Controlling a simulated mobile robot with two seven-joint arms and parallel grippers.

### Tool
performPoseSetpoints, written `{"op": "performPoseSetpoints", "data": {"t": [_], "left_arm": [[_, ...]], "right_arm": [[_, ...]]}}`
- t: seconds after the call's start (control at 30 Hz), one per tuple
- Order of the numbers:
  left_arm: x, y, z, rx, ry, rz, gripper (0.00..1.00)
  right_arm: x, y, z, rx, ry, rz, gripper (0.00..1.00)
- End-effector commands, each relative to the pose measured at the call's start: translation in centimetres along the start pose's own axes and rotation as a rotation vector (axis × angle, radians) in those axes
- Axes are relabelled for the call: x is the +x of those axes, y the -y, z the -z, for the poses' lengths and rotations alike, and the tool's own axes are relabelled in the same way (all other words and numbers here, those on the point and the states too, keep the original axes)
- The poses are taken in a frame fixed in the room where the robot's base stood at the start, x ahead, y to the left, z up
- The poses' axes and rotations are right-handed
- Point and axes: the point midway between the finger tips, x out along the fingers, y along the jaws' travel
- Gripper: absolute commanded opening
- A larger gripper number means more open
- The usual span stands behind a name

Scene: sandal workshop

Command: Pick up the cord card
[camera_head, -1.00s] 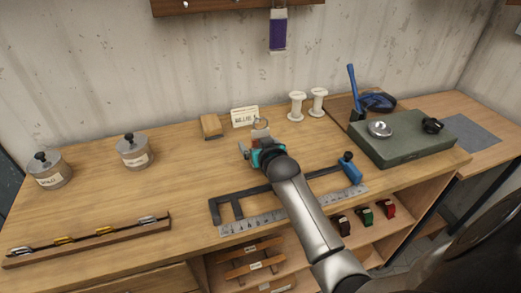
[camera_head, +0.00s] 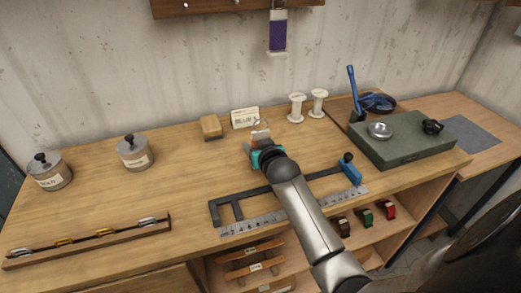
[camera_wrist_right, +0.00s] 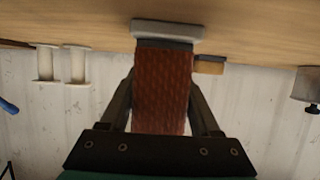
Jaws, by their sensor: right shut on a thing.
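The cord card is a flat piece wound with red-brown cord (camera_wrist_right: 162,92) with a pale end, seen large in the right wrist view. My right gripper (camera_wrist_right: 162,100) is shut on it, one finger on each side. In the head view the same card (camera_head: 260,136) shows small just beyond my right gripper (camera_head: 262,149), upright over the back middle of the bench, with a ring at its top. I cannot tell whether it touches the bench. My left gripper is not in view.
A paper sign (camera_head: 245,117) and a wooden block (camera_head: 211,127) stand behind the card. White spools (camera_head: 297,108) are to its right. A purple-wound card (camera_head: 278,32) hangs on the wall. A ruler frame (camera_head: 265,208) lies in front. The bench's left middle is clear.

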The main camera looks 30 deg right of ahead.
Motion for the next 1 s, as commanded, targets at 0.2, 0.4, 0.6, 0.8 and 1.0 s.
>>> {"op": "performPoseSetpoints", "data": {"t": [0.2,0.4,0.6,0.8,1.0], "left_arm": [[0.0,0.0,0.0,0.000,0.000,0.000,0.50],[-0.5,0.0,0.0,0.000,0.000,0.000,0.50],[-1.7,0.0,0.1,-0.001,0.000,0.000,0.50],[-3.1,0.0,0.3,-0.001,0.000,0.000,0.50],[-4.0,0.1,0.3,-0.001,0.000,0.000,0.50]], "right_arm": [[0.0,0.0,0.1,0.000,0.000,0.000,0.06],[-0.6,0.0,1.5,0.001,-0.003,0.000,0.06],[-2.1,0.0,5.3,0.001,-0.007,0.001,0.06],[-4.4,0.0,10.9,0.000,-0.008,0.000,0.06],[-6.3,0.0,15.4,-0.001,-0.006,-0.001,0.06]]}}
